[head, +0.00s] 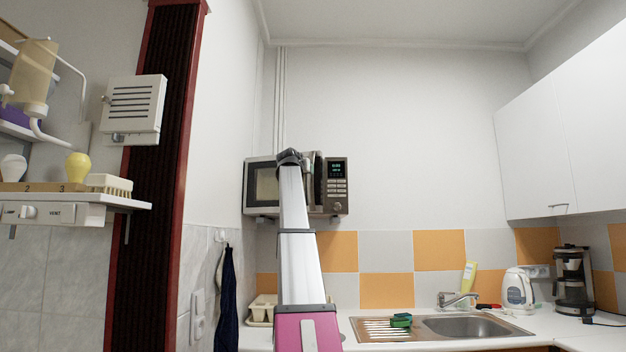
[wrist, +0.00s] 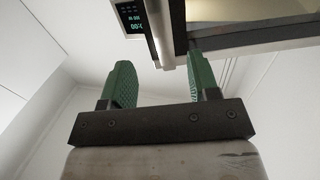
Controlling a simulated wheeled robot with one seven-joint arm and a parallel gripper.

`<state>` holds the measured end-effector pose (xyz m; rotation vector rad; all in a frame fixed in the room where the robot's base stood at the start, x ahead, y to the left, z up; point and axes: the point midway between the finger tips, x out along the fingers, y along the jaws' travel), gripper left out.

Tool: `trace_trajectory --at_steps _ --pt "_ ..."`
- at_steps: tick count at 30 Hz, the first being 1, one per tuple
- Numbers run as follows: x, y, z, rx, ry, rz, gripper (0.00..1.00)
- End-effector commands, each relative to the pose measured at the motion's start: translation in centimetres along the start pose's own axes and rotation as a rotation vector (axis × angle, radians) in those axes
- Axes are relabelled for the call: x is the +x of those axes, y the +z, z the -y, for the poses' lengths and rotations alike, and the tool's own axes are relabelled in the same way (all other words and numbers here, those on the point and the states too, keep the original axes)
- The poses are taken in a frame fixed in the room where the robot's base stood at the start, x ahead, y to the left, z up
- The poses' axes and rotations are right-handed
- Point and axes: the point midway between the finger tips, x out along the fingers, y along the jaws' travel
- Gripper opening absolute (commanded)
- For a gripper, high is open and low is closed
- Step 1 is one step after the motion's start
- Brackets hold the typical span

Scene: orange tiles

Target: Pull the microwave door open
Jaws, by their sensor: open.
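The microwave (head: 337,192) is mounted on the back wall, with its display panel on the right. My arm covers the middle of its door (head: 262,186). In the wrist view the silver bar handle (wrist: 158,32) lies across the gap between my fingers, at or just beyond the tips. The dark door frame and window (wrist: 215,9) show to its right, the lit display (wrist: 130,18) to its left. My gripper (wrist: 160,75) is open with green finger pads and nothing between them. Contact with the handle cannot be told. The fingers are hidden in the head view.
Below is a counter with a sink (head: 470,326), a green sponge (head: 401,320), a kettle (head: 517,290) and a coffee maker (head: 572,280). White cupboards (head: 565,130) hang at right. A shelf (head: 100,198) with small items juts out at left.

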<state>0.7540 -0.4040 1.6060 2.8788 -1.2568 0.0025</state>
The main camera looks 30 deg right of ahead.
Motion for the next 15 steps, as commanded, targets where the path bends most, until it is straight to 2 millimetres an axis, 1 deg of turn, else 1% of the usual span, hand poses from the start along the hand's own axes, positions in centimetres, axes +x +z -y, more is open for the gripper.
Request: trace_trajectory --at_steps 1,15 --pt "1.5 -0.2 0.1 -0.002 -0.002 0.002 0.55" --pt "9.3 0.1 0.1 -0.003 -0.037 0.002 0.55"
